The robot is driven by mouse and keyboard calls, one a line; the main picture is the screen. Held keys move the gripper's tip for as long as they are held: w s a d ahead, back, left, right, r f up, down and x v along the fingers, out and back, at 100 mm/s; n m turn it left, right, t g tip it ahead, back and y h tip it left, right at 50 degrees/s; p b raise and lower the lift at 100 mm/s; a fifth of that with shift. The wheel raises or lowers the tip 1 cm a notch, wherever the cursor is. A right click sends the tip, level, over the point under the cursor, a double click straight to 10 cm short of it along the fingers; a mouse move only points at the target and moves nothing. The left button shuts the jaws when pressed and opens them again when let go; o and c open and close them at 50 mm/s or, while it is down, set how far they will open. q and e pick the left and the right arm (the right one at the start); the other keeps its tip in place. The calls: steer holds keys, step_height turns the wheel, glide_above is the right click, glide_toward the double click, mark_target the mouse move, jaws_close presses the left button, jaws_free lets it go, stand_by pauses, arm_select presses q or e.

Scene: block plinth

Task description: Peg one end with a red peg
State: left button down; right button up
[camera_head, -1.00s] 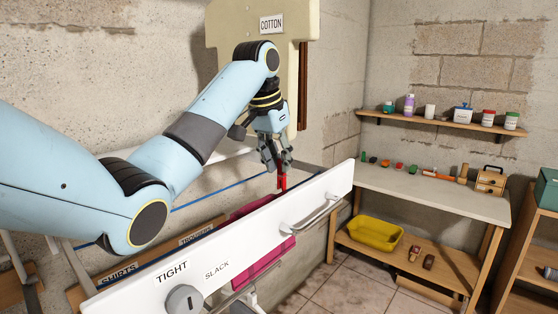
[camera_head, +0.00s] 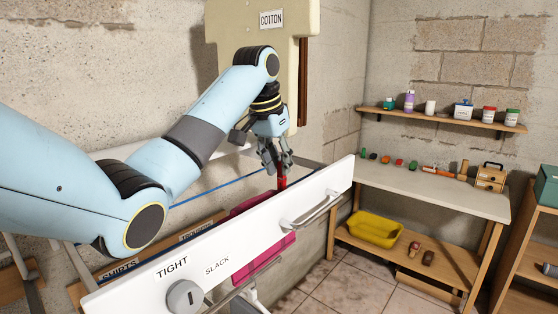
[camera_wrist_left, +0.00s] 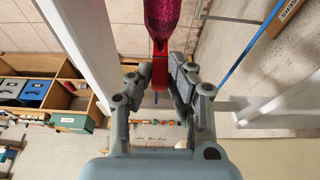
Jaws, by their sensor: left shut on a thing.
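My left gripper (camera_head: 281,172) is shut on a red peg (camera_head: 282,183) just behind the white front panel. The peg also shows between the fingers in the left wrist view (camera_wrist_left: 160,74). A magenta cloth (camera_head: 263,258) hangs behind the panel, next to the peg, and shows above and below it. In the wrist view the cloth (camera_wrist_left: 164,16) meets the peg's far end; I cannot tell whether the peg grips it. A blue line (camera_head: 215,188) runs behind the panel toward the gripper. My right gripper is out of view.
The white panel (camera_head: 235,240) carries a metal handle (camera_head: 312,212), a grey knob (camera_head: 185,297) and "TIGHT" and "SLACK" labels. A bench (camera_head: 430,190) with small coloured items stands at the right, a yellow tub (camera_head: 375,231) below it. A cream board (camera_head: 235,25) labelled "COTTON" is behind my arm.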

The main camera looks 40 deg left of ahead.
arm_select(q)
steer(key=shift+f, duration=1)
steer(key=c, duration=0.7)
jaws_free()
steer(key=shift+r, duration=2.55)
